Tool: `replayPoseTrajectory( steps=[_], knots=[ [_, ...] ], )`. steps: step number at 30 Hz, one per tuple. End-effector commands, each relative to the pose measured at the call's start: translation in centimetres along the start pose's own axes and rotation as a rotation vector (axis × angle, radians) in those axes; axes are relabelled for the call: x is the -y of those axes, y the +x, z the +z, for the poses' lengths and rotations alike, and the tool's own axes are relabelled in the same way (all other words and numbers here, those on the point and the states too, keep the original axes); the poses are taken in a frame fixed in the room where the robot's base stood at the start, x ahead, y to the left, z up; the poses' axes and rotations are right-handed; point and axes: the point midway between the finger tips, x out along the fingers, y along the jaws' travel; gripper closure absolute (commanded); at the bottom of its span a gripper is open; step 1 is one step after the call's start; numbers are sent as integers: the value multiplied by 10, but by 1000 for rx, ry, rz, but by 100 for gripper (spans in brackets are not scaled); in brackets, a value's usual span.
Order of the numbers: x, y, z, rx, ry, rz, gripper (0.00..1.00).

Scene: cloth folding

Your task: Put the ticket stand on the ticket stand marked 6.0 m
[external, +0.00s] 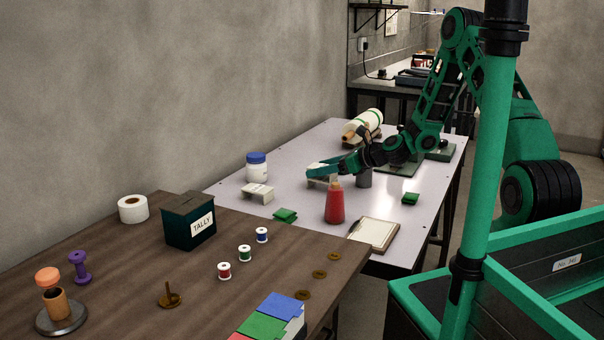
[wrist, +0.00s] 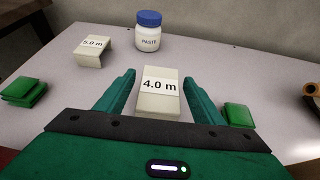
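A cream ticket stand marked 4.0 m (wrist: 160,104) sits between the fingers of my gripper (wrist: 158,78), with a gap on both sides. My gripper is open and does not hold it. In the external view my gripper (external: 318,170) is low over the pale table, and that stand (external: 316,184) shows partly beneath it. A second stand, marked 5.0 m (wrist: 92,46), is up and to the left in the wrist view; in the external view it appears as a small white stand (external: 257,193). No label reading 6.0 m is legible in either view.
A blue-lidded paste jar (wrist: 149,32) stands behind the stands. Green folded pieces (wrist: 24,91) (wrist: 238,115) lie at both sides.

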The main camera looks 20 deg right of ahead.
Motion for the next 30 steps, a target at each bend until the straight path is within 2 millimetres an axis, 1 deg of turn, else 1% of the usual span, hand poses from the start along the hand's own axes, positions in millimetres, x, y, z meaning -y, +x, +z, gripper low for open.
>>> replayPoseTrajectory(
  steps=[5, 8, 11, 18, 22, 27, 30],
  knots=[
    [0, 0, 1, 0, 0, 0, 38],
    [0, -6, 1, 0, 1, -1, 38],
    [1, -20, 1, -1, 1, -2, 38],
    [1, -68, 2, 0, 2, -3, 38],
    [1, -91, 2, 0, 2, -3, 38],
    [1, -112, 1, 0, 0, -2, 38],
    [0, -118, 1, 0, 1, 0, 38]
  ],
)
